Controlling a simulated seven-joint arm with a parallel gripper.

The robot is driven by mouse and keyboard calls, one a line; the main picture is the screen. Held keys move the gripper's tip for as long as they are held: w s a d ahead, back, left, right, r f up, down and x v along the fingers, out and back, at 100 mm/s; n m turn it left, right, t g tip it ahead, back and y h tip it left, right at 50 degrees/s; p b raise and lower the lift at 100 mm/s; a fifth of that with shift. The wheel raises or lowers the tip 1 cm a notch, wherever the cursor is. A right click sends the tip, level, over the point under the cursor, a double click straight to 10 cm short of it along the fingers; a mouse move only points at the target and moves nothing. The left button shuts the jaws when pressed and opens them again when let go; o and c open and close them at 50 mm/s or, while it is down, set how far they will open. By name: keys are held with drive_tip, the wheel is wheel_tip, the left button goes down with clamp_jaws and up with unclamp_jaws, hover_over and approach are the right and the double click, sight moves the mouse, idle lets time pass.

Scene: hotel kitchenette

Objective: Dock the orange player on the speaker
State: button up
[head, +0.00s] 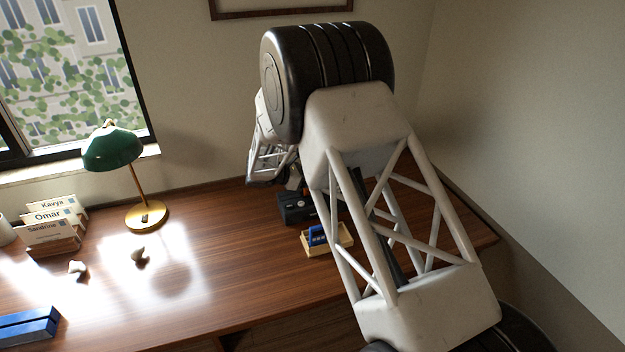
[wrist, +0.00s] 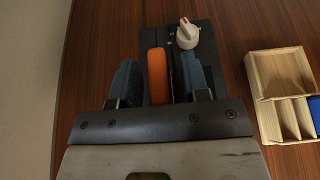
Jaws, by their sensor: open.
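The orange player (wrist: 157,78) stands on edge between my gripper's fingers in the wrist view. My gripper (wrist: 158,70) is open, with a finger on each side of the player and gaps visible beside it. The black speaker (wrist: 208,45) lies under and beyond the player, with a pale knob (wrist: 187,35) on top. The player overlaps the speaker's left part; I cannot tell whether it sits fully in a slot. In the head view the speaker (head: 294,210) is partly hidden by my arm, and only a bit of orange shows above it.
A wooden tray (wrist: 252,75) with compartments and a blue player (head: 317,235) stands close to the speaker, on the right in the wrist view.

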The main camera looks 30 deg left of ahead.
drive_tip(key=v, duration=1.1)
drive_tip(key=shift+s+r, duration=0.1)
drive_tip(key=shift+r, duration=0.1)
idle(0.6)
